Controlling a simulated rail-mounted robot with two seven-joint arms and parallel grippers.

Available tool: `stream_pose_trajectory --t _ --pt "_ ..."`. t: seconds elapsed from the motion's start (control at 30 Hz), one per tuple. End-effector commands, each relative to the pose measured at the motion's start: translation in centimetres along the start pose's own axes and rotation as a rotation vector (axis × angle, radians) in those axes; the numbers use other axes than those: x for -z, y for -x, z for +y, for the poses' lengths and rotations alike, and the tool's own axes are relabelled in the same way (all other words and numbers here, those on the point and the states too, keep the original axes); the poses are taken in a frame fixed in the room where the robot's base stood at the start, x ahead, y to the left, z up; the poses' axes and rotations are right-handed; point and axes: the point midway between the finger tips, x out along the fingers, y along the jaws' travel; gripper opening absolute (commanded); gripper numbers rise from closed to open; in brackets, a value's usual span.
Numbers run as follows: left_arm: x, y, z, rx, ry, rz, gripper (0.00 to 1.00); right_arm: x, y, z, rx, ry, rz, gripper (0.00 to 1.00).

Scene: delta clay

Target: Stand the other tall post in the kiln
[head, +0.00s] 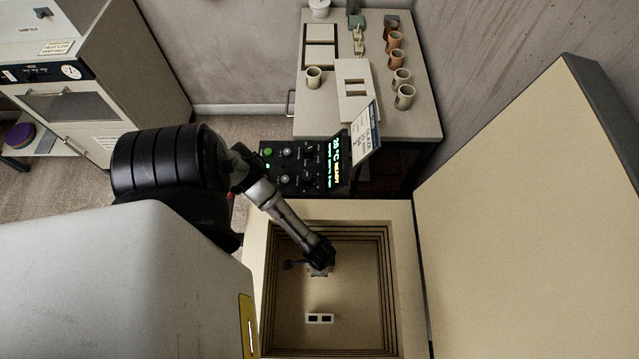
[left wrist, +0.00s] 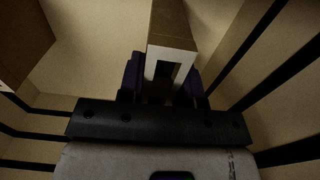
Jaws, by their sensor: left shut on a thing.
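The open kiln (head: 404,280) is in the lower middle of the head view, seen from above. A pale post (head: 320,318) with two dark openings in its top stands on the kiln floor. My left gripper (head: 318,264) reaches down inside the kiln, farther back than that post. In the left wrist view the left gripper (left wrist: 162,82) is shut on a tall post (left wrist: 171,48), with a pale end face and a dark opening between the fingers. The arm mostly hides this held post (head: 320,273) in the head view. I cannot tell whether it touches the floor. My right gripper is out of view.
The raised kiln lid (head: 530,210) stands at the right. A control box (head: 300,165) sits behind the kiln. A table (head: 425,115) farther back holds several cups, flat slabs and a pale slotted block. The kiln walls closely surround my left gripper.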

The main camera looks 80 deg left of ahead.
Motion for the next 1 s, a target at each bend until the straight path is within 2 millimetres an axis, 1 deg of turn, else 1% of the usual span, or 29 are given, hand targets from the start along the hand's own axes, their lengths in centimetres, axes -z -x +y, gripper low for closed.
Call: stream_pose_trajectory --t 0.03,0.1,0.37,0.53,0.57,0.8,0.83,1.0 --pt "0.05 -0.58 0.0 0.0 0.0 0.0 0.01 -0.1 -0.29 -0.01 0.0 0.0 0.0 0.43" --pt "0.03 -0.85 0.01 -0.001 0.0 0.001 0.01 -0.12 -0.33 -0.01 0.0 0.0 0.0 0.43" --pt "0.01 -0.85 0.03 -0.001 0.0 0.001 0.01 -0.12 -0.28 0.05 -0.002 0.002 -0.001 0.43" --pt "0.01 -1.23 0.05 -0.001 0.001 0.0 0.01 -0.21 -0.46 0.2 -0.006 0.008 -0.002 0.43" --pt "-0.01 -1.26 0.03 -0.001 0.001 0.0 0.33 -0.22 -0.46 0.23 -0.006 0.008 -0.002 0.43" --pt "-0.01 -1.19 0.01 0.0 0.0 0.0 0.56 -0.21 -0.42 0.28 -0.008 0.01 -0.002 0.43" --pt "-0.01 -1.19 0.01 0.0 0.0 0.0 0.57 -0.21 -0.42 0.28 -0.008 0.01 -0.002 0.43" --pt "-0.02 -1.19 0.01 0.0 0.0 0.0 0.57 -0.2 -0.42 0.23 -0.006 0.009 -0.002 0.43"
